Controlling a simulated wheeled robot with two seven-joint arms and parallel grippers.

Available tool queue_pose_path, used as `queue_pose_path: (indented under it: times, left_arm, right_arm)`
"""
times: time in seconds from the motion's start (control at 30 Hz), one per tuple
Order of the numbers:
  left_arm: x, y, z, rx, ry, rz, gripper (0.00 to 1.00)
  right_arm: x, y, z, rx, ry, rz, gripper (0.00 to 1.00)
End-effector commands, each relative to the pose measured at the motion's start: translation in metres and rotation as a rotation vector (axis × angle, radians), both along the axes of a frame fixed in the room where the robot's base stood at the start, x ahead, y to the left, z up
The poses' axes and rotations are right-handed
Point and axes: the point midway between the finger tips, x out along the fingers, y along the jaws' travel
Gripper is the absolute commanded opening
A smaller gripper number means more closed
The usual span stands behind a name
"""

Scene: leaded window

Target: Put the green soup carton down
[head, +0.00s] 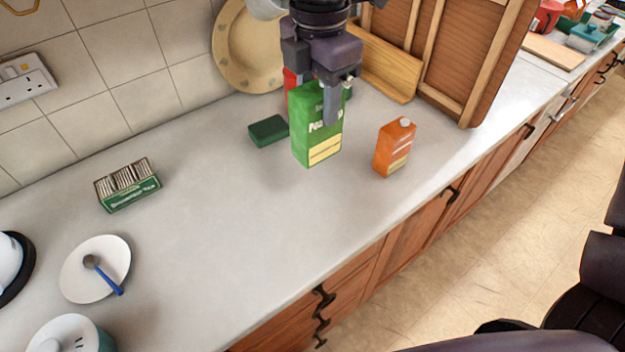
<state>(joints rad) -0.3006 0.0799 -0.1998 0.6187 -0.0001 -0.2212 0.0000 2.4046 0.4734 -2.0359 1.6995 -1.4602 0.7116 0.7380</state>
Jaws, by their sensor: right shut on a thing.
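The green soup carton (309,145) is upright over the grey worktop (220,225), with a yellow label low on its front. My right gripper (320,98) comes down from above and is shut on its upper part, one finger lying across the near face. The fingers hide some of the carton's top and lettering. I cannot tell whether its base touches the worktop or hangs just above it. My left gripper is not in view.
An orange carton (392,150) stands close on the right, a dark green block (268,130) on the left. A red item (291,78) is partly hidden behind. A tea box (127,185) and saucer (95,268) are farther left. The worktop's middle is clear.

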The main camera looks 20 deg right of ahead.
Motion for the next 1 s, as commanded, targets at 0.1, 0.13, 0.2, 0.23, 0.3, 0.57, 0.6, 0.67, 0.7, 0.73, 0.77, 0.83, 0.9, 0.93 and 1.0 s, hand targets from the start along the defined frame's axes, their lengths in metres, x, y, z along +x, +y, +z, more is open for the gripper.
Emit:
queue_pose_path:
  times: [0.1,0.13,0.2,0.23,0.3,0.57,0.6,0.67,0.7,0.73,0.77,0.83,0.9,0.93,1.0]
  left_arm:
    - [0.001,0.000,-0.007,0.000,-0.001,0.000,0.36]
    - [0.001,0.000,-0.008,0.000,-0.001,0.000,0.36]
    - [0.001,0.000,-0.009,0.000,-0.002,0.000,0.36]
    - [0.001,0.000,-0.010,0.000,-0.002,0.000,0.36]
    - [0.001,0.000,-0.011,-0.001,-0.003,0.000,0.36]
    - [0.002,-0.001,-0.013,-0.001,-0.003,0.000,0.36]
    - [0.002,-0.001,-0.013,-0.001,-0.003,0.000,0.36]
    - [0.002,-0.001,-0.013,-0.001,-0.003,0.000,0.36]
    - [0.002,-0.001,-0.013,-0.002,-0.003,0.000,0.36]
    - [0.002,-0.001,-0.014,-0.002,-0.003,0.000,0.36]
    - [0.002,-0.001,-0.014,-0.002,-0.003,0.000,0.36]
    - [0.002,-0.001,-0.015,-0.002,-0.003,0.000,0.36]
    - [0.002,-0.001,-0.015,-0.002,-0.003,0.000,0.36]
    - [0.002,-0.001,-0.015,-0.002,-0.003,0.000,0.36]
    - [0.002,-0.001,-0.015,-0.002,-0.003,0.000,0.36]
  right_arm:
    - [-0.001,-0.001,-0.037,0.004,0.010,-0.001,0.15]
    - [-0.001,0.000,-0.046,0.003,0.010,0.000,0.15]
    - [-0.001,0.000,-0.064,0.003,0.010,-0.002,0.15]
    - [-0.001,0.000,-0.072,0.003,0.010,-0.002,0.15]
    - [-0.002,0.000,-0.091,0.003,0.010,-0.001,0.15]
    - [0.000,0.000,-0.137,0.002,0.004,-0.003,0.15]
    - [0.000,0.000,-0.140,0.001,0.003,-0.003,0.15]
    - [0.000,0.000,-0.144,0.002,0.002,-0.003,0.15]
    - [0.000,0.000,-0.148,0.001,0.003,-0.003,0.15]
    - [-0.001,0.000,-0.151,0.002,0.004,-0.004,0.15]
    - [-0.001,0.000,-0.156,0.001,0.005,-0.004,0.15]
    - [-0.001,0.000,-0.168,0.001,0.006,-0.004,0.15]
    - [-0.001,0.000,-0.176,0.001,0.005,-0.004,0.15]
    - [0.000,0.000,-0.178,0.001,0.003,-0.004,0.15]
    - [0.000,0.000,-0.181,0.002,0.002,-0.003,0.15]
